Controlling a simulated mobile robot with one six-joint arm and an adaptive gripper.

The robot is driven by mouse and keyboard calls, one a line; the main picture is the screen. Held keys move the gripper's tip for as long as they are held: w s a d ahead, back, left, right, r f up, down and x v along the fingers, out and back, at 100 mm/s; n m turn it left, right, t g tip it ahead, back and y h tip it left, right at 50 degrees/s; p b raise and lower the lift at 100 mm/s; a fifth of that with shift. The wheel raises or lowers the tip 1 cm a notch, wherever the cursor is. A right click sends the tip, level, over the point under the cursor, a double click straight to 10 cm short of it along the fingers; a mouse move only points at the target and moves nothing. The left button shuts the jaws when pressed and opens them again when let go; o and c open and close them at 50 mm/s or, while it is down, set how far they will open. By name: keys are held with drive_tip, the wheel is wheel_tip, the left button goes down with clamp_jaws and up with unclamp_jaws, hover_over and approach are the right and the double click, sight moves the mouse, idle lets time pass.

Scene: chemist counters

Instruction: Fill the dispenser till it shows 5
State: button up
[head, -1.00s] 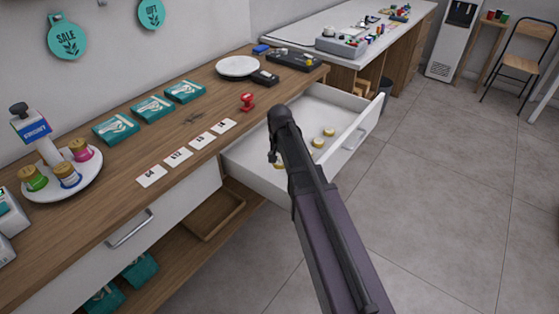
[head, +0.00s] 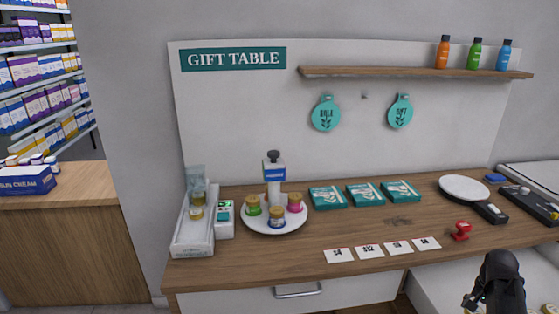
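A clear upright container on a grey base (head: 197,225), with a round gold-coloured piece low in it, stands at the counter's left end; it looks like the dispenser. A small white unit with a teal screen (head: 225,215) stands right beside it; its reading is too small to make out. My gripper (head: 478,300) is at the lower right, over the open white drawer (head: 437,285), seen mostly from behind. Its fingers are too dark and small to tell open from shut. A small yellow round piece (head: 550,308) shows in the drawer at the bottom right edge.
Teal boxes (head: 364,194), white number cards (head: 369,251) and a red stamp (head: 461,230) lie on the wooden counter. A shelf (head: 420,72) with bottles hangs above.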

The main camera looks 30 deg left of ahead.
wheel_tip(320, 180, up, 27)
drive_tip(key=p, duration=2.6)
drive_tip(key=shift+a+f, duration=0.1)
drive_tip(key=shift+a, duration=0.05)
